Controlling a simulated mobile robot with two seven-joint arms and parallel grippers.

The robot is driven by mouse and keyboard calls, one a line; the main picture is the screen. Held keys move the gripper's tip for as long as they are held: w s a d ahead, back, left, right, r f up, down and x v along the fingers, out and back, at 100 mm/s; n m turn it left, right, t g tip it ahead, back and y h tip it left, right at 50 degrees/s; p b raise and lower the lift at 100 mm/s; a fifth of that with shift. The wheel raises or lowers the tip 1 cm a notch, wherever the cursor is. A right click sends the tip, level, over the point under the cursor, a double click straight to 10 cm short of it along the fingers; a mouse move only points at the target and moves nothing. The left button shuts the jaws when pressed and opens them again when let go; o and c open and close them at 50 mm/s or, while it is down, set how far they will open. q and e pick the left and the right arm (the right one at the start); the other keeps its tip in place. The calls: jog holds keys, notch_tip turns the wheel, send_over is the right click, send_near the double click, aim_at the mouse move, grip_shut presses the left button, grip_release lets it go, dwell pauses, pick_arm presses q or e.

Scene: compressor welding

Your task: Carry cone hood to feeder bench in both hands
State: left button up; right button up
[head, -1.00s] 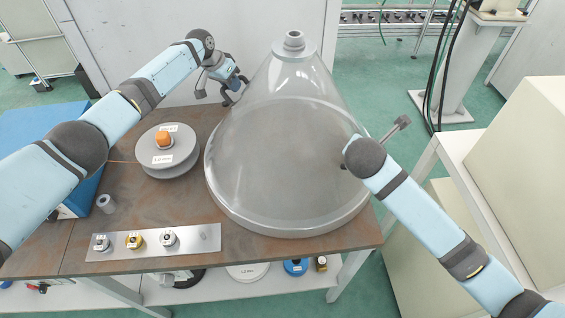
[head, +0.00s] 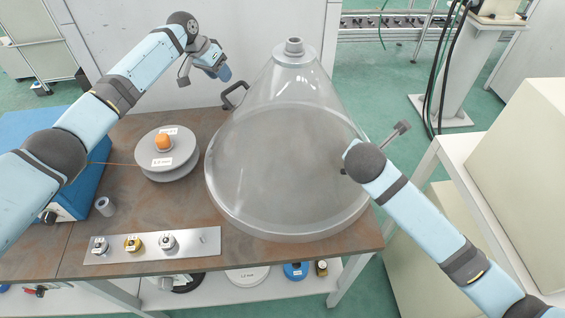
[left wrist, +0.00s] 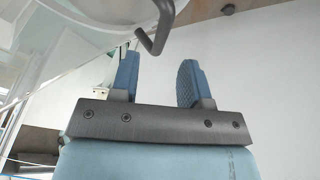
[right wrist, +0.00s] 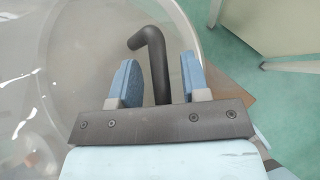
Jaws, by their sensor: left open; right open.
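The cone hood (head: 285,150), a large clear cone with a grey rim and a collar on top, stands on the brown bench (head: 215,262). A dark handle (head: 235,95) sticks out on its left side. My left gripper (head: 224,73) is open and empty, a little above and left of that handle. In the left wrist view the handle (left wrist: 160,30) lies ahead of the open fingers (left wrist: 158,75). In the right wrist view the hood's other handle (right wrist: 155,60) stands between the open fingers of my right gripper (right wrist: 158,75). In the head view that gripper is hidden behind my right arm.
A grey spool (head: 165,160) with an orange knob is left of the hood. A metal strip (head: 150,245) with several small parts lies at the front. A blue box (head: 45,140) is at the left. A pale shelf (head: 465,160) stands at the right.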

jog(key=shift+s+a+r, duration=0.1)
jog(key=shift+s+r, duration=0.05)
pick_arm(q)
jog(key=v, duration=0.4)
jog(key=shift+a+r, duration=0.15)
jog(key=shift+r, duration=0.25)
pick_arm(e)
jog(key=v, duration=1.1)
jog(key=shift+r, duration=0.2)
pick_arm(q)
jog(key=shift+s, duration=0.1)
pick_arm(e)
jog(key=shift+s+a, duration=0.1)
jog(key=shift+s, duration=0.05)
